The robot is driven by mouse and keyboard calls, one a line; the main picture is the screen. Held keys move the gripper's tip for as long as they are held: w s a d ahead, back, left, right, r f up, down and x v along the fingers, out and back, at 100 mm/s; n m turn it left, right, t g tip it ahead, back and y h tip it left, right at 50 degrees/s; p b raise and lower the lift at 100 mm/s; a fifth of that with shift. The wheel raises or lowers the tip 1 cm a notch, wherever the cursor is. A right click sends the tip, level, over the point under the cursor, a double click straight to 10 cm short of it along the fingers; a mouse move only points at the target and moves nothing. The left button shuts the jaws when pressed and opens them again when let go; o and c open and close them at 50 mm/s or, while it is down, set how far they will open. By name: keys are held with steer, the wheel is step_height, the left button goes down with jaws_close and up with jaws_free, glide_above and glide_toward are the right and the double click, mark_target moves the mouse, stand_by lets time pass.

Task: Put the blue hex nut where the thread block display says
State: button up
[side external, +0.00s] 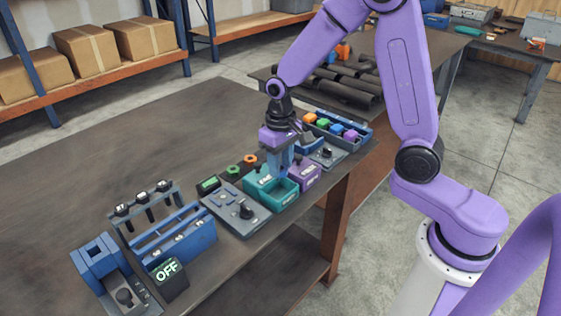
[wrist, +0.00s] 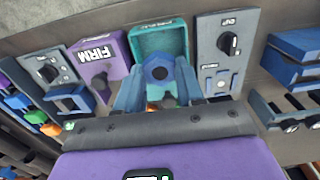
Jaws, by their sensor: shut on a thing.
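The blue hex nut (wrist: 158,68) is between the fingertips of my gripper (wrist: 157,80) in the wrist view. It appears over the opening of the teal bin (wrist: 150,38). My gripper (side external: 278,168) is just above the teal bin (side external: 261,193) in the side view, where the nut cannot be made out. A purple bin (side external: 304,175) stands beside the teal one; in the wrist view its label reads FIRM (wrist: 96,54). The teal bin's label is too small to read.
Green (side external: 233,170) and orange (side external: 250,159) ring-like pieces lie behind the bins. A grey knob panel (side external: 228,207) stands left of the teal bin. A blue rack (side external: 185,240) and an OFF display (side external: 169,277) are farther left. A blue tray (side external: 357,123) holds several coloured blocks.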

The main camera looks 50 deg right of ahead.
mark_target(281, 168)
steer(key=shift+f, duration=0.1)
steer(key=shift+f, duration=2.05)
steer(key=shift+f, duration=1.25)
steer(key=o, duration=1.2)
steer(key=shift+c, duration=0.2)
